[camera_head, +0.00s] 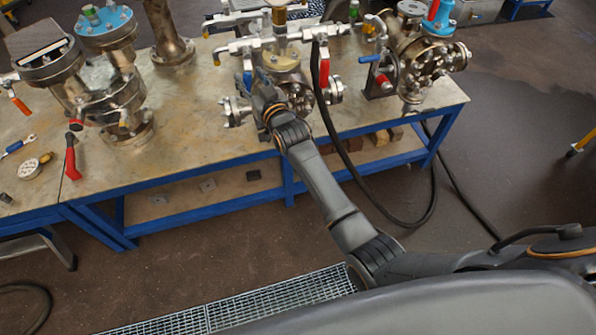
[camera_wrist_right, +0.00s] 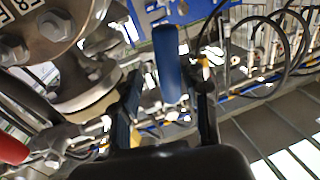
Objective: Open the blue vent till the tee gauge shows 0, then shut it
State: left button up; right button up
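A blue lever handle (camera_head: 247,79), which looks like the blue vent, is on the pipework of the middle vessel in the head view. In the right wrist view the blue handle (camera_wrist_right: 168,66) stands between the two fingers, with a visible gap to each side. My right gripper (camera_wrist_right: 166,112) is open around or just short of the handle; I cannot tell how deep. In the head view my right gripper (camera_head: 259,93) is at the handle, partly hidden by its own wrist. I cannot make out a tee gauge face or its reading. My left gripper is not in view.
The middle vessel (camera_head: 283,66) has white pipework (camera_head: 283,35) above it and a red lever (camera_head: 324,73) to the right. A black hose (camera_head: 338,147) hangs off the bench front. Another blue lever (camera_head: 369,59) is farther right. Left vessels (camera_head: 120,105) crowd the bench (camera_head: 190,140).

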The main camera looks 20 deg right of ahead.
jog(key=s+d+b, duration=0.3)
jog(key=s+b, duration=0.1)
jog(key=s, duration=0.9)
pick_arm(q)
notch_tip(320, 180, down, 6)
jog(key=b, duration=0.3)
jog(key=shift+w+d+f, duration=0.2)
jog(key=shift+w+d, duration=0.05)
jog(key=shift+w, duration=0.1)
pick_arm(e)
jog(key=s+f+g, duration=0.2)
jog(key=f, duration=1.1)
jog(key=s+f+g, duration=0.2)
jog(key=f, duration=1.2)
jog(key=shift+s+d+g+h, duration=0.3)
jog(key=shift+s+d+g, duration=0.05)
jog(key=shift+s+g, duration=0.05)
jog(key=shift+f, duration=0.15)
